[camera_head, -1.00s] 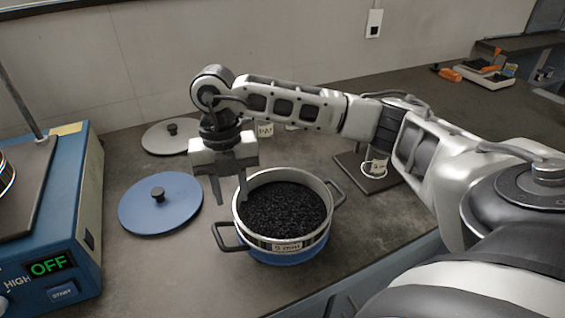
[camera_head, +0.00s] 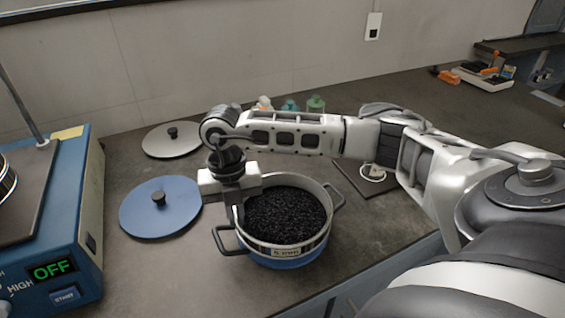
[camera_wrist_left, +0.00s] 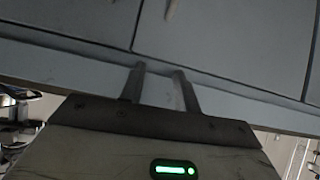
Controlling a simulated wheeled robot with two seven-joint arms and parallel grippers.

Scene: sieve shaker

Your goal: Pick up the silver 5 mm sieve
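The silver 5 mm sieve (camera_head: 322,238) is a round ring with a label on its front and dark handles at its sides. It is filled with black granules (camera_head: 285,215) and sits on a blue lower part (camera_head: 290,262). My right gripper (camera_head: 239,222) points down at the sieve's left rim, beside the left handle (camera_head: 226,240). One finger shows clearly; the other is hidden, so I cannot tell the gap or contact. My left gripper (camera_wrist_left: 160,72) shows in the left wrist view, open and empty, in front of grey cabinet fronts.
A blue lid (camera_head: 160,220) and a grey lid (camera_head: 165,146) lie left of and behind the sieve. The blue shaker machine (camera_head: 75,225), reading OFF, stands at the left. Several small bottles (camera_head: 290,105) stand behind my right arm. A dark stand (camera_head: 355,180) is right of the sieve.

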